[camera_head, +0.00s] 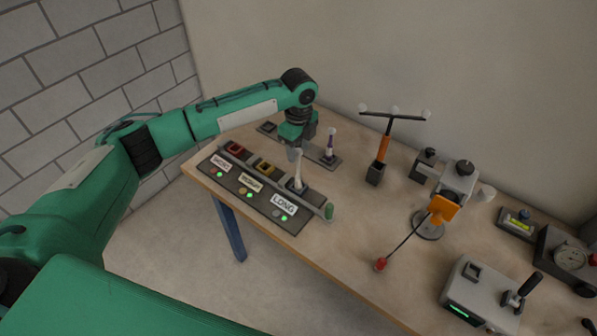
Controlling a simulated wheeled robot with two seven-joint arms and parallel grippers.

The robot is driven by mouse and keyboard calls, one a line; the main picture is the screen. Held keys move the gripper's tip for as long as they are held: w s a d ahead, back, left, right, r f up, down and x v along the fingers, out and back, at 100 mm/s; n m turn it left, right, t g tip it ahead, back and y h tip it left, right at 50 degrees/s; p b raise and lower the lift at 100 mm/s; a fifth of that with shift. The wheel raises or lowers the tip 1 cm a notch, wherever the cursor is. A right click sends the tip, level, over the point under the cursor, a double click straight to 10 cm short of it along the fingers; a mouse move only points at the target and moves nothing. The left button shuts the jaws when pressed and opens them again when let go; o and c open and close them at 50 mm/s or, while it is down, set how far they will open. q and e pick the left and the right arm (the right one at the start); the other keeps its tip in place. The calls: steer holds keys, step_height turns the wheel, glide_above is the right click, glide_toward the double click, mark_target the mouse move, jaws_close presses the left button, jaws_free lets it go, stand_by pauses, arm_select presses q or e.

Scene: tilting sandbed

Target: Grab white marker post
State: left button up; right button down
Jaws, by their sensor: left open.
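A slim white post (298,170) stands upright in the slot behind the LONG label on the dark labelled rack (262,205). My left gripper (294,154) points down just above and slightly behind the post's top in the picture. It is open, with nothing seen between its fingers. Whether its fingertips touch the post or are apart from it I cannot tell. A second post (331,145), purple with a white top, stands on a grey strip behind the rack, to the right of the gripper. My right gripper is out of view.
The wooden table (345,240) also holds an orange stand with white balls (382,148), a small orange-headed arm device (443,208) with a red-tipped rod, and a grey box with a lever (485,293). A green cylinder (329,210) lies at the rack's right end.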

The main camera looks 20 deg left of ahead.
arm_select(q)
steer(key=shift+f, duration=0.8)
jaws_close()
steer(key=shift+r, duration=0.15)
